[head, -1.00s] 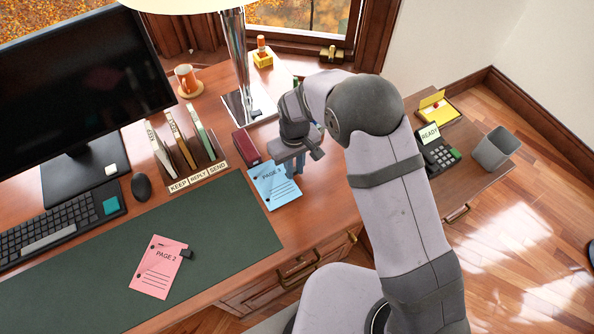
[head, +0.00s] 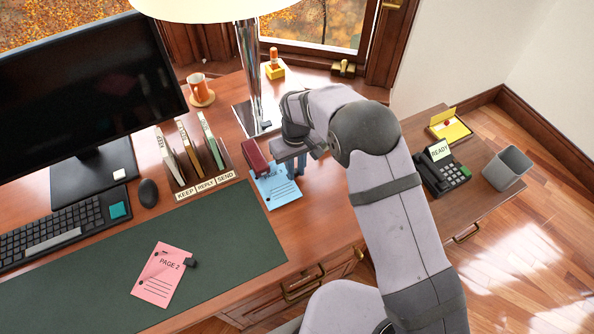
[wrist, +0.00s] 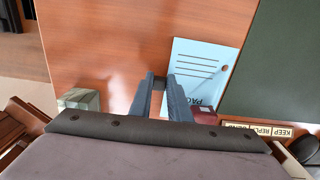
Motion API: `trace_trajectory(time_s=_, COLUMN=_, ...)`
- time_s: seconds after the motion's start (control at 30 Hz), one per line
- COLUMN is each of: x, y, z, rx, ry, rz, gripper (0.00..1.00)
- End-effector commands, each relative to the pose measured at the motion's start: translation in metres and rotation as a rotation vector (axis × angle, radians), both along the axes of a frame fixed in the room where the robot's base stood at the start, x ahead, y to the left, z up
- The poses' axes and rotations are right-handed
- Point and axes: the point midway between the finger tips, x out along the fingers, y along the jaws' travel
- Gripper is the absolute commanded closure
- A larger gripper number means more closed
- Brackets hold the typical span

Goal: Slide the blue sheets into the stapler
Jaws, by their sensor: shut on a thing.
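The blue sheets (head: 280,192), printed with a page heading and lines, lie on the wooden desk. The dark red stapler (head: 255,158) stands at their far left edge and covers part of the heading; how deep they sit in its mouth is hidden. My gripper (head: 298,168) is low over the desk at the sheets' right edge. In the wrist view, my gripper (wrist: 160,82) is shut on a small dark tab at the edge of the blue sheets (wrist: 198,70). The stapler (wrist: 205,116) shows only partly there, behind a finger.
A file rack (head: 205,180) labelled KEEP, REPLY, SEND stands left of the stapler. The lamp (head: 250,80) stands behind it. A pink page (head: 162,277) with a dark clip lies on the green mat (head: 235,235). A phone (head: 442,170) stands at the right.

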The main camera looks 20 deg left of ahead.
Motion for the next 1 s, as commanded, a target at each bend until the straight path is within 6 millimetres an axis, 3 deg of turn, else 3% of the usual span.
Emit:
trace_trajectory(time_s=0.33, x=0.0008, y=0.0008, z=0.0002, rx=0.001, ry=-0.001, rz=0.0, gripper=1.0)
trace_trajectory(time_s=0.37, x=0.0008, y=0.0008, z=0.0002, rx=0.001, ry=-0.001, rz=0.0, gripper=0.81)
trace_trajectory(time_s=0.43, x=0.0008, y=0.0008, z=0.0002, rx=0.001, ry=-0.001, rz=0.0, gripper=0.65)
trace_trajectory(time_s=0.47, x=0.0008, y=0.0008, z=0.0002, rx=0.001, ry=-0.001, rz=0.0, gripper=0.62)
trace_trajectory(time_s=1.0, x=0.0007, y=0.0007, z=0.0085, rx=0.001, ry=-0.001, rz=0.0, gripper=0.62)
